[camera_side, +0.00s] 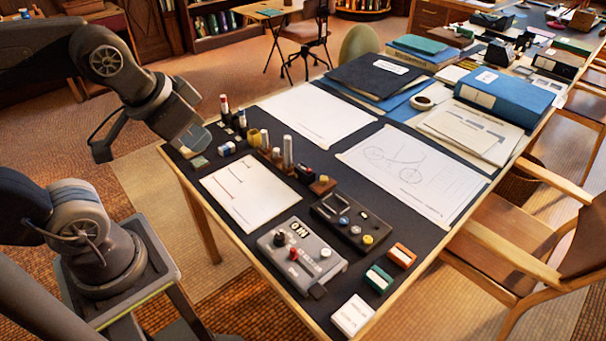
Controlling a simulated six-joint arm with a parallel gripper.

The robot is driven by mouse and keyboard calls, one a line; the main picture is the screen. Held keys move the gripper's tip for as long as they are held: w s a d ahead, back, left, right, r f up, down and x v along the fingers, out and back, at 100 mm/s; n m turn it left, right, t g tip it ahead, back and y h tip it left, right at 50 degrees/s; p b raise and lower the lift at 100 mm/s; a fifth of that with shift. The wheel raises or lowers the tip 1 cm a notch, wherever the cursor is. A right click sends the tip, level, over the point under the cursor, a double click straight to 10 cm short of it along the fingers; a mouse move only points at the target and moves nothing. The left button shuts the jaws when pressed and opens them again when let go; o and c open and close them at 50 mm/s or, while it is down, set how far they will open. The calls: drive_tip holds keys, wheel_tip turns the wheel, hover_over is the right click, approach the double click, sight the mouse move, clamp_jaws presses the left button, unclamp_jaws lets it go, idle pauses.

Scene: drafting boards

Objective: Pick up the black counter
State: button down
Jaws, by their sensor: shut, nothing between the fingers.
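My gripper (192,137) hangs at the left end of the dark-topped table, above its near left corner. It is shut and empty, and its fingers show only small and partly side-on. I cannot tell for sure which thing is the black counter. A small black round piece (280,238) sits on the grey box (318,272) at the table's near edge, beside a red piece (293,254) and a white piece (325,253). My gripper is well apart from these, up and to the left of them.
Bottles and small blocks (257,138) stand close to the right of my gripper. A dark panel (325,207) with coloured pieces lies behind the grey box. White sheets (250,192) lie flat. Blue binders (505,95) are piled at the far right. A wooden chair (520,235) stands at the right.

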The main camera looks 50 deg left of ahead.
idle(0.3)
drive_tip(key=c, duration=0.7)
unclamp_jaws()
